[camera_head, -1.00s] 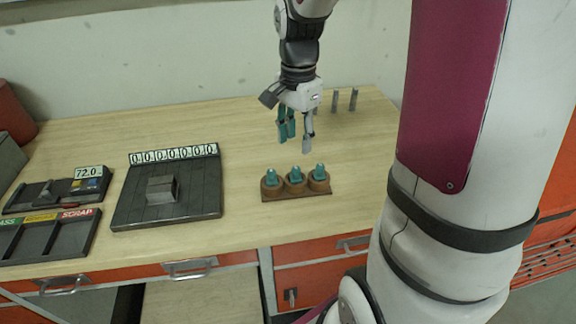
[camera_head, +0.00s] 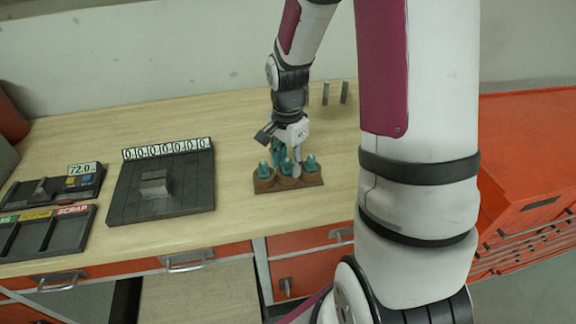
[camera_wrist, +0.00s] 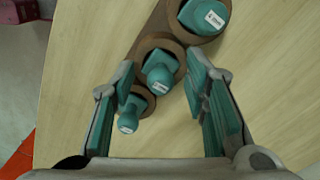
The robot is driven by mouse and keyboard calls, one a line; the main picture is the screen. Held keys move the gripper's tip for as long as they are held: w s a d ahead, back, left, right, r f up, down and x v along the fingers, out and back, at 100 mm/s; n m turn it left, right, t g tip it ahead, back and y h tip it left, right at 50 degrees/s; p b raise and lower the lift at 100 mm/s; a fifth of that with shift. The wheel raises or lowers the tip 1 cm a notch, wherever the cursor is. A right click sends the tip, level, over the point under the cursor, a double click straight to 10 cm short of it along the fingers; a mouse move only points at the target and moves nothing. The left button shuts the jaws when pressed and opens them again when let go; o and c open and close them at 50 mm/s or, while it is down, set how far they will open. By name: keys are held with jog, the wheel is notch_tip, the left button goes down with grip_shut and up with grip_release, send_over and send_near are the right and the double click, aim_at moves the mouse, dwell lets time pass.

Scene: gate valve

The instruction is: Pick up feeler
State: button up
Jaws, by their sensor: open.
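Several teal-capped feelers stand in round brown cups on a small wooden holder (camera_head: 289,186) near the bench's front edge. The left feeler (camera_head: 264,170), middle feeler (camera_head: 287,167) and right feeler (camera_head: 311,164) all show in the head view. My gripper (camera_head: 288,160) is just above and behind the holder. In the wrist view my gripper (camera_wrist: 165,110) is open, with its teal finger pads either side of the middle feeler (camera_wrist: 160,76), apart from it. A larger feeler (camera_wrist: 205,14) labelled 4 mm is at the top and a smaller one (camera_wrist: 131,113) is below; other labels are too small to read.
A dark grooved plate (camera_head: 190,190) with a grey metal block (camera_head: 155,184) lies left of the holder, under a counter display. A sorting tray (camera_head: 45,232) and a 72.0 readout (camera_head: 82,169) are further left. Two grey pins (camera_head: 335,93) stand behind. Bare bench lies between.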

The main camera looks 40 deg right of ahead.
aim_at(287, 159)
grip_shut()
jog(key=shift+r, duration=0.1)
jog(key=shift+w+r, duration=0.1)
jog(key=shift+r, duration=0.45)
notch_tip(287, 159, up, 2)
jog(key=shift+r+b, duration=0.15)
jog(key=shift+b, duration=0.15)
jog(key=s+r+p, duration=0.1)
jog(key=s+p, duration=0.5)
jog(key=s, duration=1)
jog(key=shift+a+r, duration=0.15)
jog(key=shift+r, duration=0.15)
